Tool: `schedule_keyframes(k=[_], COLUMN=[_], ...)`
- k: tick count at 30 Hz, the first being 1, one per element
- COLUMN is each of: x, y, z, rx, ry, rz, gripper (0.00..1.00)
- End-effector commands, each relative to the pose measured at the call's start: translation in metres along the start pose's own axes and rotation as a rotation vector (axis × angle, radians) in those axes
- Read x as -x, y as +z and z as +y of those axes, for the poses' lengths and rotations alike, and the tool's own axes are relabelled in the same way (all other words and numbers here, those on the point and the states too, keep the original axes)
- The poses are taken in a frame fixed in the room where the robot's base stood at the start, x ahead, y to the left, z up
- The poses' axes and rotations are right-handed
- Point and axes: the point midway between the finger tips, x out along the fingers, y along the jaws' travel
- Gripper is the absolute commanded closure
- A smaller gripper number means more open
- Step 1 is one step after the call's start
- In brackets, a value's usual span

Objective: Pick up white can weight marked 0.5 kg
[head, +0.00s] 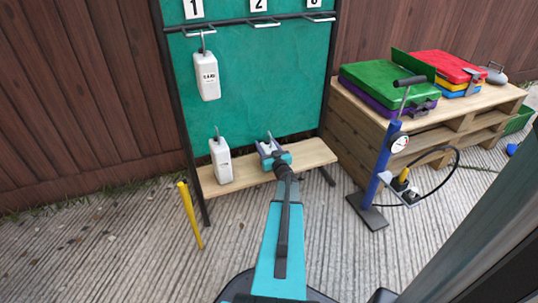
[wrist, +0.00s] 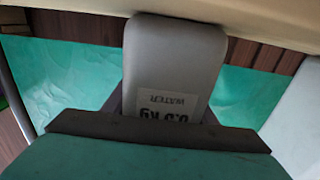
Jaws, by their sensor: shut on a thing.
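The white can weight (wrist: 176,55) fills the middle of the wrist view, upside down there, with a label that reads as 0.5 kg and WATER. My gripper (head: 270,147) is shut on it, with the jaws on either side of the can. I cannot tell whether the can's base touches the shelf.
Another white can (head: 221,161) stands on the shelf to the left. A third white can (head: 207,77) hangs from the hook under number 1 on the green board (head: 265,90). A blue pump (head: 383,165) and a pallet table (head: 350,105) with coloured cases stand right.

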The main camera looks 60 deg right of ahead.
Motion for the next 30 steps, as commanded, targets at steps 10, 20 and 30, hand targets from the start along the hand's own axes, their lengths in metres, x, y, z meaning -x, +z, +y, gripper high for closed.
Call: schedule_keyframes(k=[10,20,30], x=[0.0,0.0,0.045], y=[-0.006,-0.034,-0.044], z=[0.0,-0.001,-0.007], rx=[0.0,0.001,-0.001], ry=[-0.001,-0.001,0.0], rz=[0.002,0.003,0.0], gripper=[0.87,0.87,0.87])
